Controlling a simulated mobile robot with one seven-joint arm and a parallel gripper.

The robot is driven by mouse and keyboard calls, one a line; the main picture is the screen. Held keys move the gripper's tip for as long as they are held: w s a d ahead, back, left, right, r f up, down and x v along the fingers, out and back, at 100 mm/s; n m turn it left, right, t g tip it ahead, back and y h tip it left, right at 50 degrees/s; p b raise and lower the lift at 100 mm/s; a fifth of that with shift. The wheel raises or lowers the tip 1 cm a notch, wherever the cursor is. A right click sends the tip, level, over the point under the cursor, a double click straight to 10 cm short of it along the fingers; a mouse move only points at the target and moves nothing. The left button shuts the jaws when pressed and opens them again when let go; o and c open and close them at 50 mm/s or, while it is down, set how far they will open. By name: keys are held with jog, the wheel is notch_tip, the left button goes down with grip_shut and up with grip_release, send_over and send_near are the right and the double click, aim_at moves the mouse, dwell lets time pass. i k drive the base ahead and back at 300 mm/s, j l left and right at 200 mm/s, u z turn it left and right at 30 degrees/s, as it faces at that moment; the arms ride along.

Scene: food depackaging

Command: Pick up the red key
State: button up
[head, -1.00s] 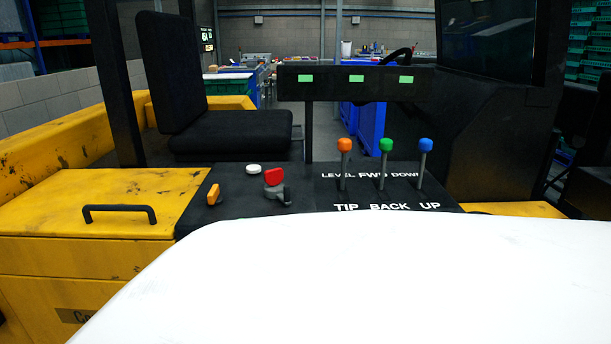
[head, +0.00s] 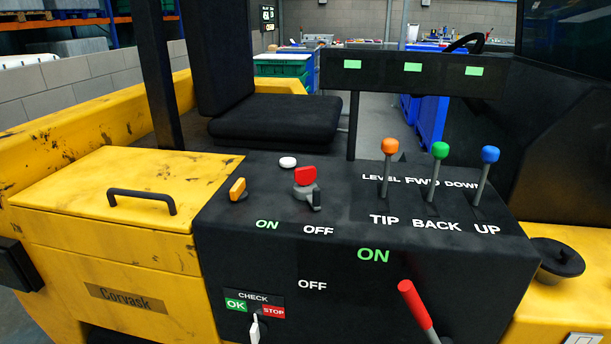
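The red key (head: 305,175) stands upright in a grey rotary switch (head: 307,193) on top of the black control panel (head: 340,235). The word OFF is printed in front of this switch, and the word ON is to its left. My gripper is not in view, so its state does not show.
Left of the key are an orange switch (head: 238,189) and a white button (head: 288,162). To its right stand levers with orange (head: 389,146), green (head: 440,150) and blue (head: 490,154) knobs. A red-handled lever (head: 416,305) sticks out at the front. A black seat (head: 275,118) is behind.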

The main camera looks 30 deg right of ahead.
aim_at(304, 177)
jog(key=z, duration=0.8)
jog(key=l+u, duration=0.6)
jog(key=i+l, duration=0.6)
jog(key=l, duration=0.15)
